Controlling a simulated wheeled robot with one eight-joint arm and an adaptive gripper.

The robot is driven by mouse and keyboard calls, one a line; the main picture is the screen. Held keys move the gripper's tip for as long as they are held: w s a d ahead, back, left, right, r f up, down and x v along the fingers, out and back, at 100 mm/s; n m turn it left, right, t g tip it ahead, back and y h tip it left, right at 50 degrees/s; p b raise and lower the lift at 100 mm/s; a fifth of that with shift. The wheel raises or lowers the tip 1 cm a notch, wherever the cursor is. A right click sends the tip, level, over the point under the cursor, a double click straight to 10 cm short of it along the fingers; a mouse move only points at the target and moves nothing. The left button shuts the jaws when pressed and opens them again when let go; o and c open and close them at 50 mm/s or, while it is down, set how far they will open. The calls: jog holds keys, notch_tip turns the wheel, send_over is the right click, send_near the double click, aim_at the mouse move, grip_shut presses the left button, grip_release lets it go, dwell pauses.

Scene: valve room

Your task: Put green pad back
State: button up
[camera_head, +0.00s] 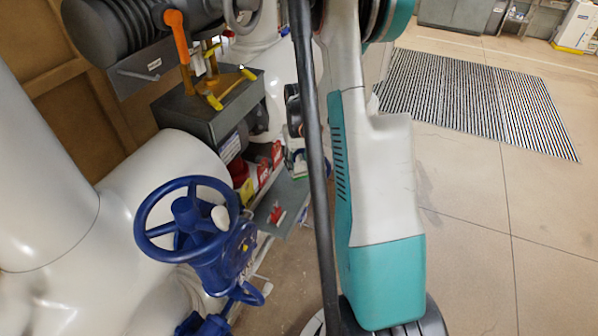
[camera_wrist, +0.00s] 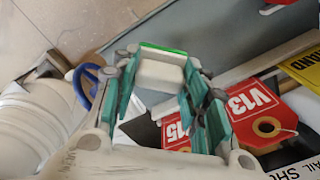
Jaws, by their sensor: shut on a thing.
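In the wrist view, my gripper (camera_wrist: 160,88) has its teal fingers closed around a pale block with a green edge, which looks like the green pad (camera_wrist: 163,49). The pad sits between the fingertips, its white face toward the camera and its green edge on the far side. In the head view my arm hides most of the gripper and the pad. A grey shelf (camera_wrist: 240,68) lies close beyond the fingers in the wrist view. The place where the pad belongs cannot be told.
Red tags marked V13 (camera_wrist: 250,108) and V15 lie close to the right finger, near a yellow tag (camera_wrist: 305,68). In the head view, a blue handwheel valve (camera_head: 187,220) and white pipes stand left of my arm. Open floor (camera_head: 460,200) is on the right.

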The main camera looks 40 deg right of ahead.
aim_at(299, 170)
jog(key=shift+f+b, duration=0.35)
jog(key=shift+f, duration=1.1)
jog(key=shift+f, duration=0.1)
jog(key=o, duration=0.9)
jog(key=shift+o, duration=0.2)
notch_tip(299, 170, up, 12)
jog(key=p, duration=0.4)
